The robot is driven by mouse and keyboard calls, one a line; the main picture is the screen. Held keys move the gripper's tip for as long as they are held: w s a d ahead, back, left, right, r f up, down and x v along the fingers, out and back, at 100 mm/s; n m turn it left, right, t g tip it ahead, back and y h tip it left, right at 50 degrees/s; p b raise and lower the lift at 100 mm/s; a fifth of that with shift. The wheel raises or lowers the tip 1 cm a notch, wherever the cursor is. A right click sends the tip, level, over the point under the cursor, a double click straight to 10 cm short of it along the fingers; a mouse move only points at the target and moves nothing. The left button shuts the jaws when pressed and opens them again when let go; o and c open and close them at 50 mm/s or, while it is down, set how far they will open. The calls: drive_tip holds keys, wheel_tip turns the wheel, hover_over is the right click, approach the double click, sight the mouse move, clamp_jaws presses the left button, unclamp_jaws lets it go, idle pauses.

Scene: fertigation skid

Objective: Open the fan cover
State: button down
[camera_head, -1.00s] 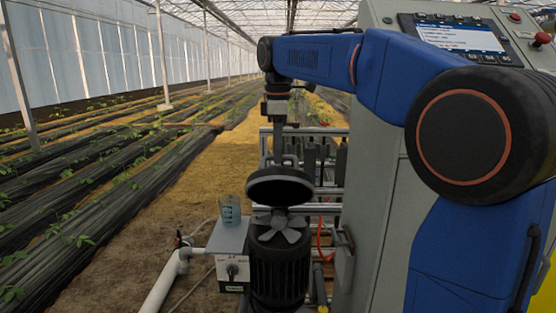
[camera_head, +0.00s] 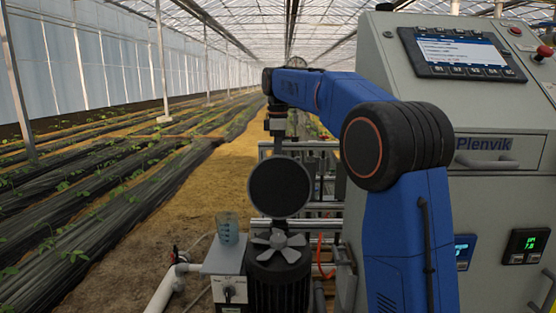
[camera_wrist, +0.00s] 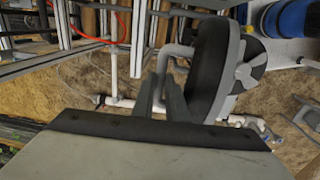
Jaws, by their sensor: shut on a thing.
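The fan cover (camera_head: 279,188) is a dark round disc with a thin grey rim. In the head view it stands nearly upright above the back of the motor (camera_head: 278,286), its flat inner face toward the camera. The grey fan (camera_head: 278,244) lies uncovered on top of the motor. In the wrist view the cover (camera_wrist: 208,70) shows from its edge, with a light grey handle (camera_wrist: 168,56) on its outer side. My gripper (camera_wrist: 162,84) is shut on this handle. In the head view the fingers are hidden behind the cover.
A grey cabinet (camera_head: 490,195) with a screen stands to the right. A box with a knob (camera_head: 230,290) and a clear beaker (camera_head: 228,228) are left of the motor, beside a white pipe (camera_head: 166,290). A metal frame stands behind. Open ground lies left.

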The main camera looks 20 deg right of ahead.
drive_tip(key=shift+w+d+f, duration=0.15)
drive_tip(key=shift+w, duration=0.5)
drive_tip(key=c, duration=1.8)
unclamp_jaws()
drive_tip(key=shift+o, duration=0.2)
drive_tip(key=shift+w, duration=0.1)
wheel_tip(320, 180, up, 12)
drive_tip(key=shift+s, duration=0.4)
